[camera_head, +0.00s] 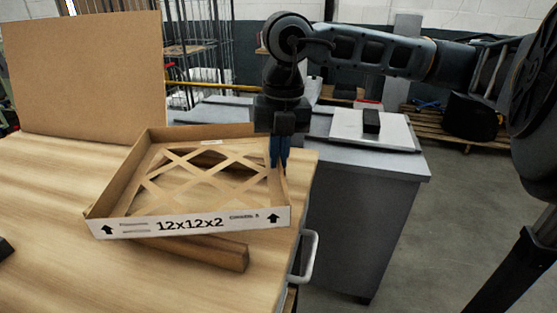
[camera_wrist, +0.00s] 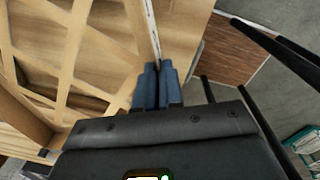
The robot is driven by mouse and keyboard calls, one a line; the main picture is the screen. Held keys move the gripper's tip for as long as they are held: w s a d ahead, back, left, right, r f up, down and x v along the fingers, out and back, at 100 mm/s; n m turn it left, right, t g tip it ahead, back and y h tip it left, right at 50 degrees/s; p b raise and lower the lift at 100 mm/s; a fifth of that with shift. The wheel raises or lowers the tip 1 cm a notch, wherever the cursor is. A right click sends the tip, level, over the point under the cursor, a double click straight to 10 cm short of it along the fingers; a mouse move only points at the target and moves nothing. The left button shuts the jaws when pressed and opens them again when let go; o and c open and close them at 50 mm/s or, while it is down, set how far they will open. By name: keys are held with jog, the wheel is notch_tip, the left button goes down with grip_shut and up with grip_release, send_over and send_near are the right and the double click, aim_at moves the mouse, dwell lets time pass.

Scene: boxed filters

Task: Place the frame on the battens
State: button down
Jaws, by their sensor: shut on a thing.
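The frame (camera_head: 190,222) is a shallow cardboard filter frame with an open lattice face and a white front strip marked "12x12x2". My gripper (camera_head: 279,155) points down with its blue fingers shut on the frame's right side wall. In the wrist view the fingers (camera_wrist: 157,75) pinch the thin wall, with the lattice to their left. One wooden batten (camera_head: 220,252) lies on the table under the frame's front edge, its right end sticking out. The frame hides the rest of it and any other batten clearly. I cannot tell whether the frame touches the batten.
The wooden table (camera_head: 50,220) has free room to the left and front. A large brown board (camera_head: 85,75) stands upright at the back left. A grey cabinet (camera_head: 365,220) stands to the right, with a white plate and black block (camera_head: 371,121) on top. A handle (camera_head: 306,258) juts from the table's right side.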

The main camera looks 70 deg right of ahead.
jog(key=shift+f, duration=1.3)
jog(key=c, duration=1.3)
grip_release()
jog(key=shift+o, duration=0.2)
notch_tip(320, 180, up, 12)
jog(key=shift+s+b, duration=0.3)
jog(key=shift+s, duration=0.05)
jog(key=shift+d, duration=0.1)
